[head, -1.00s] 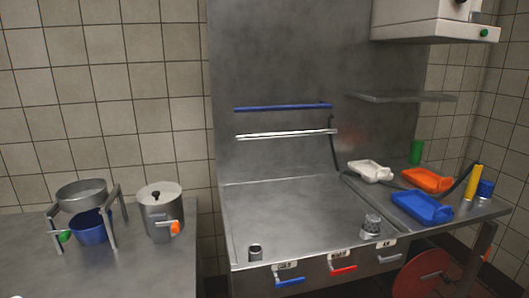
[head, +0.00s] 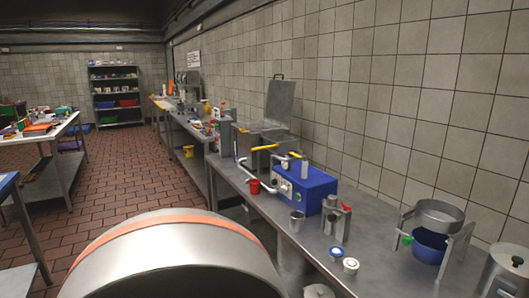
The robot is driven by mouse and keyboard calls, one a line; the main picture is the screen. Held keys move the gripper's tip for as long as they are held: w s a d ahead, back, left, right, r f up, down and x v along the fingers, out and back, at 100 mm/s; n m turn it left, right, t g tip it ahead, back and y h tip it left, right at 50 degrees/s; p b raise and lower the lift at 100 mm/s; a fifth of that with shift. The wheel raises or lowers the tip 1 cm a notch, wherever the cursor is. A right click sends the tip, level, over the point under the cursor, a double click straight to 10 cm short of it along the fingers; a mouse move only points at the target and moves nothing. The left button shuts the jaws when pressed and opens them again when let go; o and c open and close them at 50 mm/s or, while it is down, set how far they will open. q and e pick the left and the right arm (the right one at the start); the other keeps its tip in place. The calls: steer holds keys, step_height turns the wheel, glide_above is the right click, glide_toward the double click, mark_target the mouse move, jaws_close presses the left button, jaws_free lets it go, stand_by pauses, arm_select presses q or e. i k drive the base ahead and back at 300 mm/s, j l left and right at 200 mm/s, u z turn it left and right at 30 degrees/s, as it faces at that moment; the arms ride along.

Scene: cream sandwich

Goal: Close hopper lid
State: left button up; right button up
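A metal hopper (head: 262,136) stands on the counter along the right wall, past the blue machine. Its square grey lid (head: 281,101) is open and stands upright at the back, close to the tiled wall. A blue machine (head: 308,189) with bent metal pipes and yellow handles sits in front of the hopper and hides part of its lower side. Neither of my grippers is in view.
A tiled floor aisle (head: 130,190) runs between this counter and the white table (head: 50,133) at left.

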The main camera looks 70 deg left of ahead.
mark_target(279, 107)
steer(key=j+u, duration=0.15)
steer(key=u, duration=0.2)
steer(key=j+u, duration=0.2)
steer(key=u, duration=0.2)
steer(key=j+u, duration=0.15)
steer(key=u, duration=0.2)
steer(key=i+j+u, duration=0.3)
steer(key=j, duration=0.15)
steer(key=i+j+u, duration=0.15)
steer(key=j+u, duration=0.15)
steer(key=i+j, duration=0.3)
steer(key=j, duration=0.2)
steer(key=i+j+u, duration=0.1)
steer(key=i+j, duration=0.2)
steer(key=j, duration=0.25)
steer(key=i+j, duration=0.35)
steer(key=i+j+z, duration=0.15)
steer(key=j, duration=0.45)
steer(key=i+j+z, duration=0.15)
steer(key=i+j, duration=0.15)
steer(key=j, duration=0.3)
steer(key=i+j+z, duration=0.1)
steer(key=j, duration=0.5)
steer(key=i+j+z, duration=0.15)
steer(key=j, duration=0.5)
steer(key=i+j+z, duration=0.15)
steer(key=j, duration=0.55)
steer(key=i+j+z, duration=0.15)
steer(key=j, duration=0.5)
